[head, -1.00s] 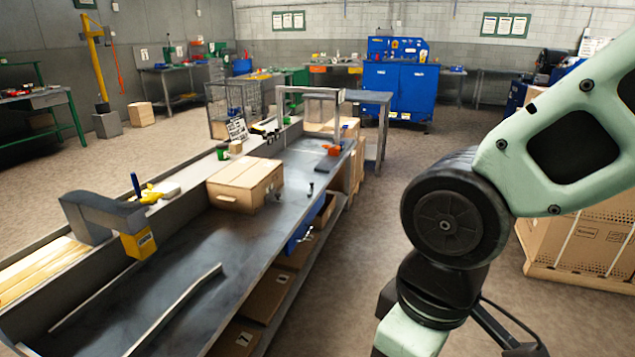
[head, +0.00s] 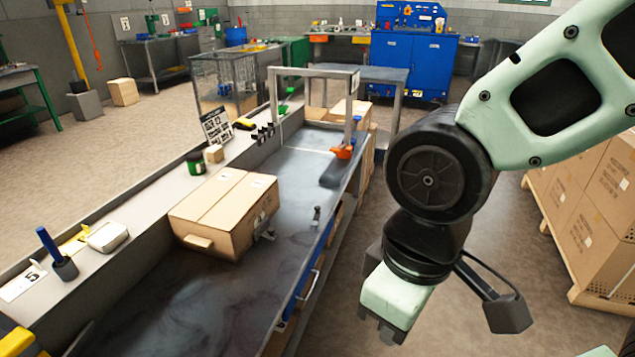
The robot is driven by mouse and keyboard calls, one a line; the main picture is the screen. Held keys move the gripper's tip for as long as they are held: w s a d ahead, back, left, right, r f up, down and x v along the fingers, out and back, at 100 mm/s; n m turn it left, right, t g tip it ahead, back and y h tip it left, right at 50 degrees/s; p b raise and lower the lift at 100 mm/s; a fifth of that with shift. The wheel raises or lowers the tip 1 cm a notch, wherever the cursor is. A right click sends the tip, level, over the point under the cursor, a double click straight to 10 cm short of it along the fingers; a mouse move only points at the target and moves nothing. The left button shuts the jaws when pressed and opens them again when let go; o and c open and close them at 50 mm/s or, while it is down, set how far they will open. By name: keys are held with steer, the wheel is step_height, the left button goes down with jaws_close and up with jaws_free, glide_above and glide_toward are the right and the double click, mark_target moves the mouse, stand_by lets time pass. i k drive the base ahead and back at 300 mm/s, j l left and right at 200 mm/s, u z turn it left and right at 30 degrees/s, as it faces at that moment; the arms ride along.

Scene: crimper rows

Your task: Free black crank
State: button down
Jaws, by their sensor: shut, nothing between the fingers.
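A small dark crank-like piece (head: 316,217) stands on the bench top near its right edge, right of the cardboard box (head: 232,205). A grey metal piece (head: 265,229) sits against the box's right side, partly hidden by it. Both are too small to tell which is the black crank. My gripper (head: 382,328) hangs over the floor right of the bench, pointing down. It is shut and empty, apart from both pieces.
The long dark bench (head: 190,305) has a raised left ledge with a blue-handled tool (head: 55,255) and a green can (head: 196,163). A metal frame (head: 313,72) spans its far end, near an orange piece (head: 343,151). Stacked cartons (head: 607,195) stand right.

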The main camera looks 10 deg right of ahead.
mark_target(315, 224)
steer(key=i+l, duration=0.15)
steer(key=i, duration=0.35)
steer(key=i+l, duration=0.15)
steer(key=i, duration=0.4)
steer(key=j+u, duration=0.05)
